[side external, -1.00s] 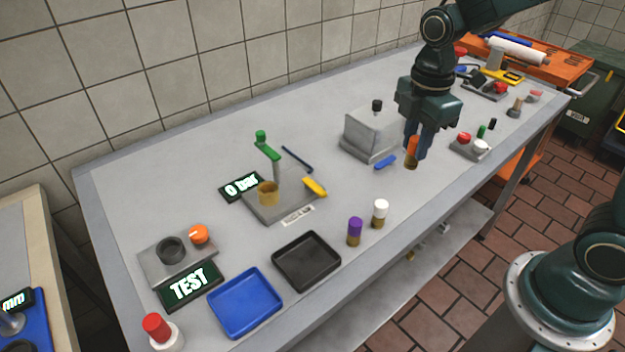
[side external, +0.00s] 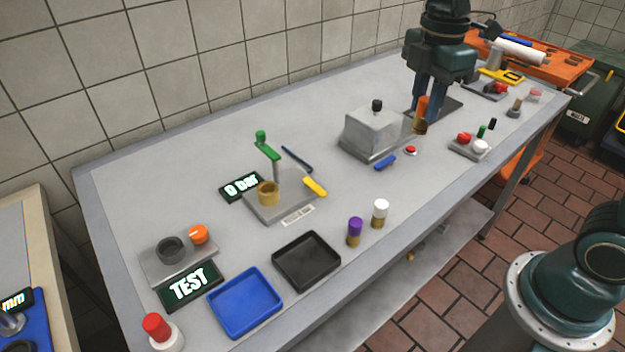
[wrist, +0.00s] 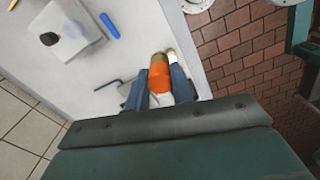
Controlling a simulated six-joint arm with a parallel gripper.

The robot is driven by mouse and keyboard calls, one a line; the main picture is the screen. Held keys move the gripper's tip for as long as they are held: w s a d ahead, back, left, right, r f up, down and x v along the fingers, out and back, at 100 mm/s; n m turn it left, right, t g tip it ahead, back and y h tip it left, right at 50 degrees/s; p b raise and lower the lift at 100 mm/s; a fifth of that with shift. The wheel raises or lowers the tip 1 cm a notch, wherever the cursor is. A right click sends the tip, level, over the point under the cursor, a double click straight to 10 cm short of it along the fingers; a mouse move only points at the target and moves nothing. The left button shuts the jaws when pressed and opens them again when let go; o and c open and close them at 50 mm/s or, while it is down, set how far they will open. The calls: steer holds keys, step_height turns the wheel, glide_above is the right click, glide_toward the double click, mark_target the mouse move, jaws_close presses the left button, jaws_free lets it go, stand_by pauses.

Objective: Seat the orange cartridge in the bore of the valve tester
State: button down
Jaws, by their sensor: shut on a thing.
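My gripper (side external: 426,110) is shut on the orange cartridge (side external: 421,107), which has a brass-coloured lower end. It is held upright or nearly so, above the bench right of the grey box. In the wrist view the cartridge (wrist: 160,77) sits between the blue fingers (wrist: 160,95). I cannot tell for sure which station is the valve tester.
A grey box with a black knob (side external: 377,106) stands left of my gripper. Purple-capped (side external: 355,231) and white-capped (side external: 380,213) cartridges stand near the front edge. Black (side external: 306,284) and blue (side external: 269,321) trays lie left of them.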

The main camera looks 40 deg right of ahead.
steer(key=shift+w+a, duration=0.1)
steer(key=shift+w, duration=0.05)
steer(key=w+a+r+n, duration=0.2)
steer(key=w+a+n, duration=0.2)
steer(key=w+a, duration=1.4)
steer(key=shift+a+r+n, duration=0.3)
steer(key=shift+a+r, duration=0.05)
steer(key=shift+a, duration=1.1)
steer(key=shift+w, duration=0.1)
step_height(320, 180, down, 20)
steer(key=shift+f, duration=0.15)
steer(key=c, duration=1.2)
jaws_free()
